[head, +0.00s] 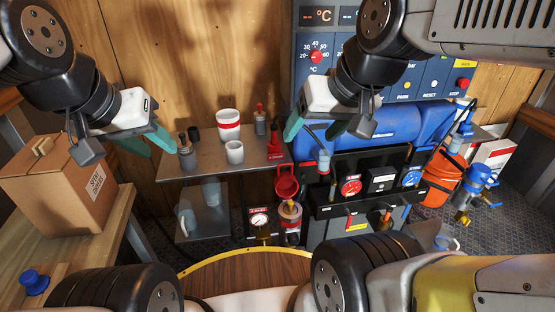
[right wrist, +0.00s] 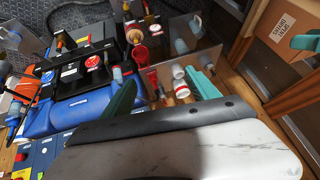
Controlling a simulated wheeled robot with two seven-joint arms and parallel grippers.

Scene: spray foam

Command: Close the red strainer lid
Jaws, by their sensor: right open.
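The red strainer lid (head: 287,182) is raised and tilted, its round cup-like face toward me, above the strainer body (head: 290,210) at the middle of the head view. Red round parts of the strainer (right wrist: 138,52) also show in the right wrist view. My right gripper (head: 314,135) is open and empty, above and behind the lid, apart from it; its teal fingers also show in the right wrist view (right wrist: 160,90). My left gripper (head: 158,152) hangs at the left near the shelf, with its teal fingers apart and empty.
A metal shelf (head: 195,163) holds a red-banded white cup (head: 228,124), another white cup and small bottles. A black panel with gauges (head: 383,183) and a blue tank (head: 385,125) stand right of the strainer. A cardboard box (head: 62,185) is at the left.

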